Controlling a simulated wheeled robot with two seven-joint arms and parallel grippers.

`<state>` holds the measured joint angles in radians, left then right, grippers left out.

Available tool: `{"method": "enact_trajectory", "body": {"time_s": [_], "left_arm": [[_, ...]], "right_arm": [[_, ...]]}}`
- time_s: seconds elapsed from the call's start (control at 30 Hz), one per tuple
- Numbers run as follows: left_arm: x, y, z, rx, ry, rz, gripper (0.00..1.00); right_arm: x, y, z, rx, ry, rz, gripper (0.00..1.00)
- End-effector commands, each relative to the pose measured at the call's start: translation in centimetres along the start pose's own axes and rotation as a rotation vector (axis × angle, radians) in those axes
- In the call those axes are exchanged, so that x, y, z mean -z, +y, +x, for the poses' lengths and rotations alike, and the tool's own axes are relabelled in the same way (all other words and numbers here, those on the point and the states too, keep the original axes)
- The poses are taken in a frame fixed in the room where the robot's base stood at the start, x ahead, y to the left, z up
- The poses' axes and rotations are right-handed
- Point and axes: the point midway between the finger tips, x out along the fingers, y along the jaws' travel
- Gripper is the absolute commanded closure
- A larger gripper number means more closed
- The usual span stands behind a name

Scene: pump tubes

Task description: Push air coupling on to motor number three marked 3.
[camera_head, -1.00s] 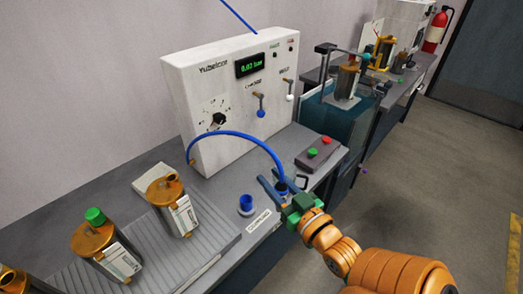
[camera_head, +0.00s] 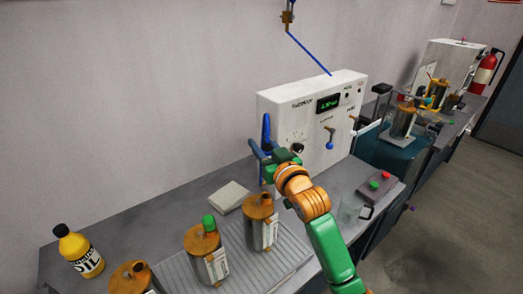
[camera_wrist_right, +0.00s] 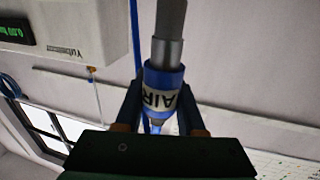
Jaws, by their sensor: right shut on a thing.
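In the head view the coupling is hidden or too small to tell. Three brown-topped motors stand at the front: one at right (camera_head: 262,230), one with a green cap (camera_head: 205,262), one cut off at the bottom (camera_head: 130,280). Their numbers are unreadable. My left gripper is not in view.
The control box (camera_head: 335,148) stands behind my right arm. A pale flat block (camera_head: 230,197) lies behind the motors. A yellow oil bottle (camera_head: 78,250) stands at far left. A clear mug (camera_head: 350,212) and a button box (camera_head: 378,187) are at right. The left back bench is clear.

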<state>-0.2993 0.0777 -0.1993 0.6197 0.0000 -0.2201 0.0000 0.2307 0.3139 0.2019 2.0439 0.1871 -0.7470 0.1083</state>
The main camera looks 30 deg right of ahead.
Motion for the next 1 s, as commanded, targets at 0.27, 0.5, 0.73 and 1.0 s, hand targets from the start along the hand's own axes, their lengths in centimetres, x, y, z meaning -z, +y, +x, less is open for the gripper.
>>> {"method": "enact_trajectory", "body": {"time_s": [0.27, 0.5, 0.73, 1.0], "left_arm": [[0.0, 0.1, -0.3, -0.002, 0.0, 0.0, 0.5], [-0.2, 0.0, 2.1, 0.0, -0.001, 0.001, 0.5], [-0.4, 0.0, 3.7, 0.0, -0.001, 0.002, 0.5], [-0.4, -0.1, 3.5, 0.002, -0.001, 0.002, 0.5]], "right_arm": [[-0.3, 0.0, -0.1, 0.0, -0.001, 0.002, 1.0], [-3.6, -0.1, -0.1, 0.001, -0.001, 0.003, 1.0], [-5.8, -0.1, -0.1, 0.001, 0.0, 0.003, 1.0], [-5.7, -0.1, -0.1, 0.001, 0.001, 0.002, 1.0]]}}
